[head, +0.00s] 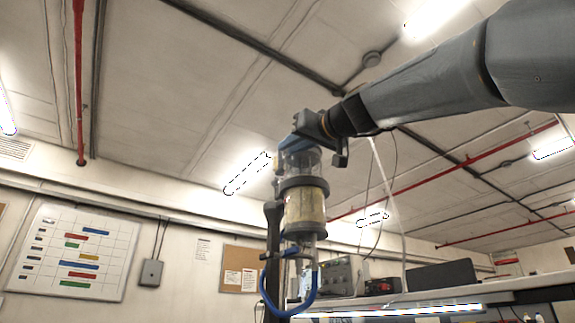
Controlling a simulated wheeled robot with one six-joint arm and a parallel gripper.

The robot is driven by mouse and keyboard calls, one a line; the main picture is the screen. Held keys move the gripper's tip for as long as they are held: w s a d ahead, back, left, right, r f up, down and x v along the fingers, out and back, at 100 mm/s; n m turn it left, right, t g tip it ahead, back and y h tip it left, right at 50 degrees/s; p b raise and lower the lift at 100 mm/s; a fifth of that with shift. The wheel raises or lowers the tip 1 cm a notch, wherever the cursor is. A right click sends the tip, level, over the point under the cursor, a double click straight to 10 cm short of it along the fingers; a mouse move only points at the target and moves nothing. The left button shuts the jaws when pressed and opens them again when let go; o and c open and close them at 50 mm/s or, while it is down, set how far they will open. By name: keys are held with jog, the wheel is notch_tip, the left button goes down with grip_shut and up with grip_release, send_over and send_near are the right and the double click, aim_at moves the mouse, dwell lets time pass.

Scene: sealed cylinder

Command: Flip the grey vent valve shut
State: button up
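The sealed cylinder (305,207) stands upright in the head view, clear-walled with dark bands and a pale yellowish filling in its middle. A blue U-shaped tube (295,308) hangs from its lower end, with a small blue fitting (272,255) beside the neck. My gripper (322,142) is at the top of the cylinder, reaching in from the upper right, and overlaps the blue part there. Whether it touches anything is unclear. Its fingers are too small and overlapped to read. I cannot make out the grey vent valve; the gripper may hide it.
A dark upright post (272,225) stands just left of the cylinder. To the right, a bench shelf (410,298) carries a grey instrument box (335,277) and a small black device (382,285). A wall chart (70,252) hangs at far left. The space left of the post looks clear.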

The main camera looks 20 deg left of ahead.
jog(key=b+v, duration=0.1)
jog(key=v, duration=0.4)
jog(key=shift+s+b, duration=0.15)
jog(key=shift+b, duration=0.2)
jog(key=shift+d, duration=0.15)
